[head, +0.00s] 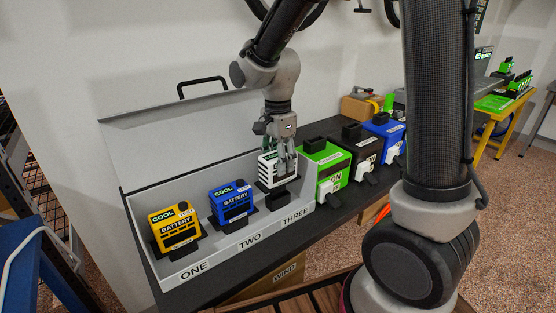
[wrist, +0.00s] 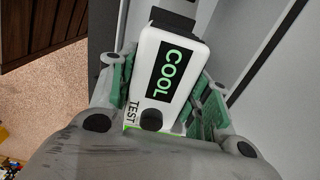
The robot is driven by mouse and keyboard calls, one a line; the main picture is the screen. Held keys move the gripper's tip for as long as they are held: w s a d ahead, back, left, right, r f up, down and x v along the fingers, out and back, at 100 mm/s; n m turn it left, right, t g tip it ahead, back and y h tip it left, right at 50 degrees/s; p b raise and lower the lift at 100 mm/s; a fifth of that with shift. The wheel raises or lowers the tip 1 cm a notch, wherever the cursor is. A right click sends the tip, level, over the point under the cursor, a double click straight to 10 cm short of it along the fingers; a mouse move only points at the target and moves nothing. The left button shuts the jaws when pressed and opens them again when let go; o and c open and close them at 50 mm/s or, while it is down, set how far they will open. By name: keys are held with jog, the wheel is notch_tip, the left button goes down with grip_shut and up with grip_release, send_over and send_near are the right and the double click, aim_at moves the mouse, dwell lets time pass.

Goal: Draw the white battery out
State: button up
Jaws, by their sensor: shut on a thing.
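The white battery (head: 268,171) is at the place marked THREE in the grey steel chest (head: 222,245). It stands about upright over a black base (head: 272,190); I cannot tell whether it is seated there or slightly raised. My gripper (head: 280,155) reaches down from above and is shut on the battery's upper part. In the wrist view, the green-padded fingers (wrist: 163,98) press on both sides of the white battery (wrist: 190,62). Its COOL display, TEST label and black button face the camera. Its lower end is hidden.
A yellow battery (head: 174,229) stands at ONE and a blue battery (head: 231,202) at TWO, left of my gripper. The chest's raised lid (head: 180,130) is behind.

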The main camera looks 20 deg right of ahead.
jog(key=shift+f, duration=2.25)
jog(key=o, duration=1.5)
notch_tip(320, 180, up, 12)
jog(key=shift+f, duration=0.1)
